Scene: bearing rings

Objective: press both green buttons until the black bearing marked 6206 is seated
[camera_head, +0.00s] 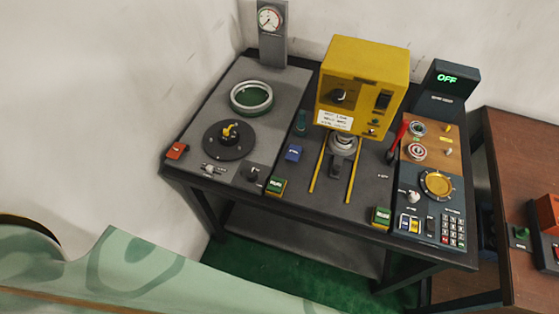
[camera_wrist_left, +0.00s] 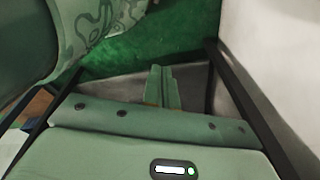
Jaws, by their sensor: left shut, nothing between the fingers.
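Two green buttons in yellow-edged housings sit at the table's front edge: the left green button (camera_head: 276,185) and the right green button (camera_head: 381,217). A yellow press (camera_head: 364,78) stands behind them. A grey and dark round part (camera_head: 342,145) sits beneath it between two yellow strips; I cannot tell whether it is the bearing. No 6206 marking is readable. My left gripper (camera_wrist_left: 161,88) is shut and empty in the left wrist view, with green floor and a grey surface beyond it. The head view shows neither gripper.
The table's left plate holds a silver ring (camera_head: 252,97), a black disc (camera_head: 229,141) and a gauge post (camera_head: 272,35). A control panel (camera_head: 430,180) with a red lever (camera_head: 397,140) is at right. A brown table (camera_head: 515,165) stands beyond. The green floor (camera_head: 290,265) in front looks clear.

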